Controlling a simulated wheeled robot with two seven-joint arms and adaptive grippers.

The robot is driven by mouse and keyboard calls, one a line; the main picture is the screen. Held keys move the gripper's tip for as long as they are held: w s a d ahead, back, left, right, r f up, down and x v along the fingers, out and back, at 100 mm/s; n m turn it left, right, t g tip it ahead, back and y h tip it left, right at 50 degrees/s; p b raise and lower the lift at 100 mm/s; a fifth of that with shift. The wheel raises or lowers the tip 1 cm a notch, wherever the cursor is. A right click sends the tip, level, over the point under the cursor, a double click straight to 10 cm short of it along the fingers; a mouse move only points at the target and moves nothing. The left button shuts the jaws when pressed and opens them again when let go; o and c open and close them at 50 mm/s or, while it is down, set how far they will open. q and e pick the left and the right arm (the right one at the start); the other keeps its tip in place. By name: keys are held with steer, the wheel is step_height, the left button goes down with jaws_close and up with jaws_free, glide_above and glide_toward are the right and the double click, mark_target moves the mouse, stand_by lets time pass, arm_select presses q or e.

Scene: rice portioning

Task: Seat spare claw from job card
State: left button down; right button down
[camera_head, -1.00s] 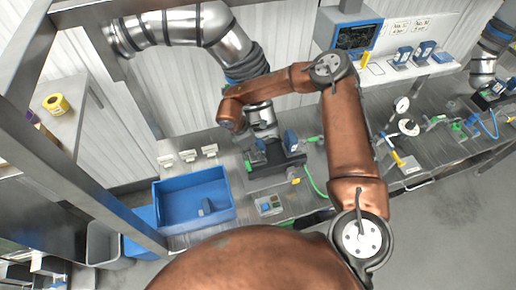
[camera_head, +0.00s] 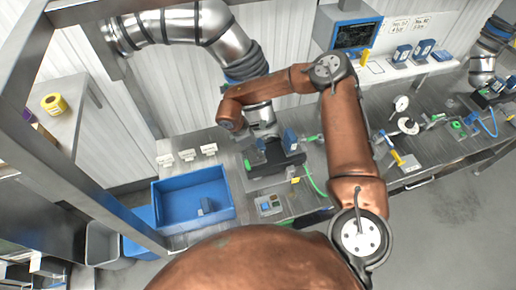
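A copper-coloured arm fills the middle of the head view, its end joint (camera_head: 231,122) above the bench; I see no fingers of either gripper of mine. A black fixture (camera_head: 270,162) with green ends and a blue block (camera_head: 290,139) sits on the bench beneath it. A silver arm's end (camera_head: 262,115) is just above this fixture, partly hidden by the copper arm. White cards with small print (camera_head: 402,28) are on the back panel; they are too small to read. I cannot tell which part is the spare claw.
A blue bin (camera_head: 160,212) holds a small grey-blue part (camera_head: 206,206). Small white stands (camera_head: 188,155) are behind it. A screen (camera_head: 355,36) and blue units (camera_head: 403,53) are at the back. A dial gauge (camera_head: 401,104) stands at the right. A grey frame post crosses the left.

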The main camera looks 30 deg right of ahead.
mark_target(259, 144)
steer(key=shift+f, duration=0.2)
stand_by(0.5)
steer(key=c, duration=0.6)
jaws_free()
stand_by(0.3)
steer(key=shift+r+p, duration=1.5)
steer(key=shift+r, duration=0.95)
steer(key=shift+r+p, duration=1.1)
steer(key=shift+r, duration=1)
